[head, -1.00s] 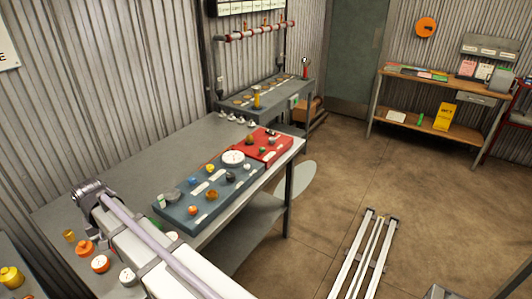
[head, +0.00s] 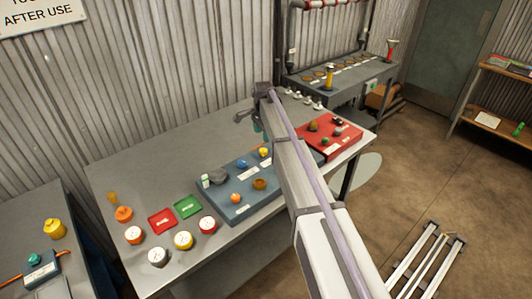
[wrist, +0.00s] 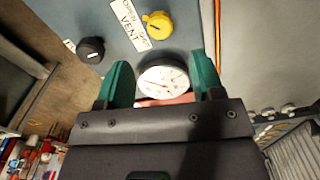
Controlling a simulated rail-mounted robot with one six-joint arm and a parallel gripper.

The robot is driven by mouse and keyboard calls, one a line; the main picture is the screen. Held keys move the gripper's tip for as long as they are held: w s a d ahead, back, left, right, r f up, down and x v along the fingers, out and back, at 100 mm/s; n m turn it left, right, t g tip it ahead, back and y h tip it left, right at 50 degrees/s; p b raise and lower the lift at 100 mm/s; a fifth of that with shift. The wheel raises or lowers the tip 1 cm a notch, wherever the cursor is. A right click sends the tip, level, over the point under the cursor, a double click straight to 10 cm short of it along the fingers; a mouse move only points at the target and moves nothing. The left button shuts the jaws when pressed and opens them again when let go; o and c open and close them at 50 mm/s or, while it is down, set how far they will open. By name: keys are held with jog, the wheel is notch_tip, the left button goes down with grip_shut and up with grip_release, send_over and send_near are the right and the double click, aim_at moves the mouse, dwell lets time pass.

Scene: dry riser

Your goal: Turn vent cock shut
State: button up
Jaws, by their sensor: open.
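In the wrist view, a yellow knob (wrist: 157,25) sits on a blue-grey panel (wrist: 190,22), beside a white label (wrist: 129,24) with the word VENT. A black knob (wrist: 90,50) is at the label's other side. My gripper (wrist: 163,76) is open, its green fingers apart and empty. A white round gauge (wrist: 163,80) shows between the fingers; the yellow knob is beyond them, apart from them. In the head view, the blue panel (head: 222,207) lies on the grey bench, its far right part hidden behind my arm.
A red panel (head: 345,140) with knobs lies right of the blue one on the bench (head: 130,180). Red and green trays (head: 187,207) and several round gauges (head: 183,240) are at the left. A rear bench (head: 350,80) holds a yellow cylinder.

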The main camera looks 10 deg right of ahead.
aim_at(264, 150)
notch_tip(264, 150, down, 9)
jog(key=b, duration=0.7)
jog(key=shift+r, duration=0.35)
jog(key=c, duration=0.9)
